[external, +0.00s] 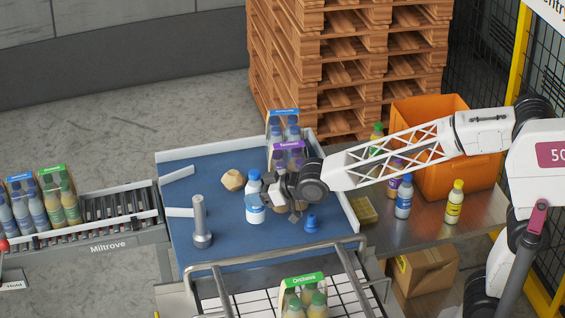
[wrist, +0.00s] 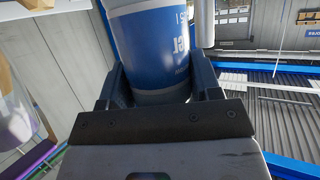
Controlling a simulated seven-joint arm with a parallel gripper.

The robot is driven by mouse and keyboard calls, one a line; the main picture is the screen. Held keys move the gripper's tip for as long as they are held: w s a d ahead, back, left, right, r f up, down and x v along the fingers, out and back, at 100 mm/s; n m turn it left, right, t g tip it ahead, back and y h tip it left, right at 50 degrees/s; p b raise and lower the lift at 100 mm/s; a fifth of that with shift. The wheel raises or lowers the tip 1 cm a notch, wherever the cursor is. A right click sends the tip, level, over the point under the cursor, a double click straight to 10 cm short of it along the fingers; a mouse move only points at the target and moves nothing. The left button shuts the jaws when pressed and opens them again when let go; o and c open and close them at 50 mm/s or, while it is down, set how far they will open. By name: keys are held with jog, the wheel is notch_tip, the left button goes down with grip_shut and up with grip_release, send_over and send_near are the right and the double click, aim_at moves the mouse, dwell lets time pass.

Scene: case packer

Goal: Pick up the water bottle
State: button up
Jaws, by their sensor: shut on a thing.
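The water bottle (external: 255,207), with a blue cap and a blue and white label, is upright over the blue table in the external view. My gripper (external: 273,193) is at its right side. In the wrist view, the bottle's blue label (wrist: 155,40) fills the space between the two dark fingers of my gripper (wrist: 158,77), which is shut on it. The bottle's top is cut off in that view. I cannot tell whether its base touches the table.
On the blue table (external: 225,245), a grey post (external: 201,222) stands left, a tan lump (external: 233,180) lies behind, and a small blue piece (external: 311,222) lies right. Bottle packs (external: 285,130) stand at the back. An orange bin (external: 455,180) and loose bottles (external: 404,198) are right.

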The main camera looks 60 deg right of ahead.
jog(key=shift+s+d+r, duration=0.3)
jog(key=shift+r, duration=0.35)
jog(key=s+d, duration=1.2)
jog(key=shift+d, duration=0.2)
dwell(0.5)
